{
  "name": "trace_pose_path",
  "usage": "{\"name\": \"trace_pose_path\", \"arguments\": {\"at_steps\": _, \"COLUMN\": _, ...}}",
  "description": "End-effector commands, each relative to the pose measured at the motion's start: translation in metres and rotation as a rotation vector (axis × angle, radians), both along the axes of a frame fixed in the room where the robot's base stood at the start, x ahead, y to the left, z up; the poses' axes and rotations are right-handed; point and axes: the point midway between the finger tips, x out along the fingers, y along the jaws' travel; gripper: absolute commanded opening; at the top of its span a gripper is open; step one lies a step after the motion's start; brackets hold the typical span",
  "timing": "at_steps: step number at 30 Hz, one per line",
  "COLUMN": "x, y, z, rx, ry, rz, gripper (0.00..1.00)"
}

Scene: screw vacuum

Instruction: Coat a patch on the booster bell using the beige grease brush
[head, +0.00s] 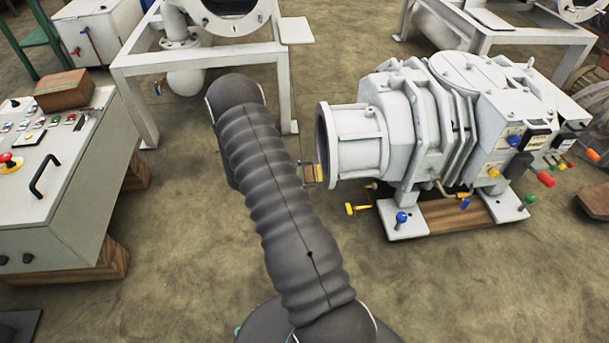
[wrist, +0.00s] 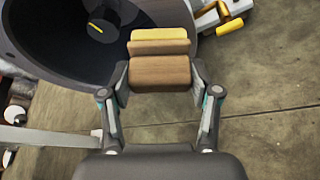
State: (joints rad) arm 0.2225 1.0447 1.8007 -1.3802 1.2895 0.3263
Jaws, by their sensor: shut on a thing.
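The booster bell (head: 357,143) is the pale flanged cylinder at the left end of the white pump in the head view. In the wrist view the bell (wrist: 48,62) shows its dark open mouth at upper left, with a dark round part inside. My gripper (wrist: 160,82) is shut on the grease brush (wrist: 160,75), a wooden block with a beige-yellow head pointing away from me. The brush (head: 310,174) also shows in the head view beside the bell's lower rim. I cannot tell whether it touches the bell. My arm hides most of the gripper there.
The white pump body (head: 445,110) stands on a wooden base (head: 465,217). Yellow, blue and green handles stick out low around it. A control console (head: 60,185) with a wooden block (head: 64,90) on top is at left. A white frame (head: 200,60) stands behind. Open floor lies in front.

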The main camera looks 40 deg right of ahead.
Motion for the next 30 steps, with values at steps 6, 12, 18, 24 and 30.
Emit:
{"name": "trace_pose_path", "arguments": {"at_steps": 6, "x": -0.001, "y": -0.002, "z": 0.0, "rx": 0.0, "ry": 0.0, "rz": 0.0, "gripper": 0.34}}
{"name": "trace_pose_path", "arguments": {"at_steps": 12, "x": -0.003, "y": -0.004, "z": 0.0, "rx": 0.0, "ry": 0.0, "rz": 0.0, "gripper": 0.34}}
{"name": "trace_pose_path", "arguments": {"at_steps": 18, "x": -0.005, "y": -0.007, "z": 0.0, "rx": 0.0, "ry": 0.0, "rz": 0.0, "gripper": 0.34}}
{"name": "trace_pose_path", "arguments": {"at_steps": 24, "x": -0.006, "y": -0.01, "z": 0.0, "rx": 0.0, "ry": 0.0, "rz": 0.0, "gripper": 0.34}}
{"name": "trace_pose_path", "arguments": {"at_steps": 30, "x": -0.008, "y": -0.013, "z": 0.0, "rx": 0.0, "ry": 0.0, "rz": 0.0, "gripper": 0.34}}
